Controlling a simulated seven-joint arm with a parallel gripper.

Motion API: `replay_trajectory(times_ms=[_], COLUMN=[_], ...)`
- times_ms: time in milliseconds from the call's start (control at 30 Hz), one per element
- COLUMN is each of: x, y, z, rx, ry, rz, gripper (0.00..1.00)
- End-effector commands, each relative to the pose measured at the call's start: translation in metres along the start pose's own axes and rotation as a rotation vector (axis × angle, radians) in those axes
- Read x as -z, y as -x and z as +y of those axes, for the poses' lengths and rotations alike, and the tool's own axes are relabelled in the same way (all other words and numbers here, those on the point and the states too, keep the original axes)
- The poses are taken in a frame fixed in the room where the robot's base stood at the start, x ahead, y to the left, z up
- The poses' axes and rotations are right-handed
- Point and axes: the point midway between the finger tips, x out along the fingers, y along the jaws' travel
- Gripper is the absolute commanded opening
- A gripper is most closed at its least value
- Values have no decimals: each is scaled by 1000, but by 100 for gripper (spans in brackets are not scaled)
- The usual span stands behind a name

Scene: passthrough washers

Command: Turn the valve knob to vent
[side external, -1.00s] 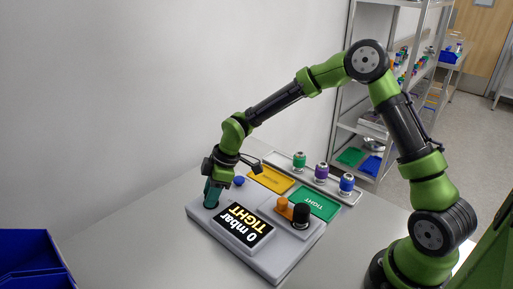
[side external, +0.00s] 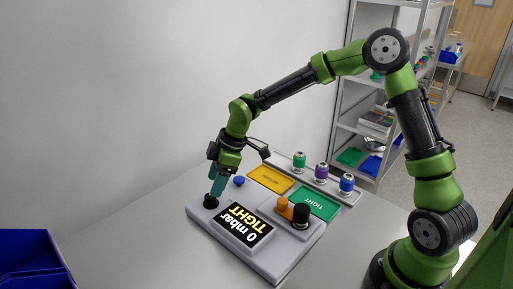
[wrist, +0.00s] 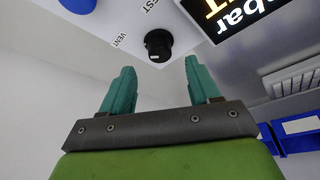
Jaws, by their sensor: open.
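The black valve knob (side external: 210,202) stands at the left corner of the grey test unit (side external: 270,262). In the wrist view the knob (wrist: 158,43) has a small white mark on its lower side; the VENT label and part of the TEST label are printed beside it. I cannot tell for sure which label it points to. My gripper (side external: 215,189) is just above the knob, tilted. In the wrist view my gripper (wrist: 159,66) has its two teal fingers apart, with nothing between them; the knob lies beyond the fingertips. The display (side external: 244,225) reads 0 mbar TIGHT.
A blue button (side external: 239,181) sits behind the knob. A yellow tray (side external: 270,179) and green TIGHT tray (side external: 317,204) lie farther back. An orange and black fixture (side external: 301,214) stands on the unit. A rack (side external: 353,197) holds green, purple and blue parts. A blue bin (side external: 30,250) is front left.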

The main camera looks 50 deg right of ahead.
Motion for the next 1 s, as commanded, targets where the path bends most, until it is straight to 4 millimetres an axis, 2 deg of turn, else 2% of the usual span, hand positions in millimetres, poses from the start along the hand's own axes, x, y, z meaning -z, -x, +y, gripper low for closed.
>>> replay_trajectory(times_ms=[100,300,500,700,1000], x=[0,0,0,0,0], y=[32,79,110,121,121], z=[2,1,0,0,0], rx=[-7,-5,-2,0,1], ry=[-2,-2,0,1,-2], rz=[2,0,0,0,0], gripper=[61,61,61,61,61])
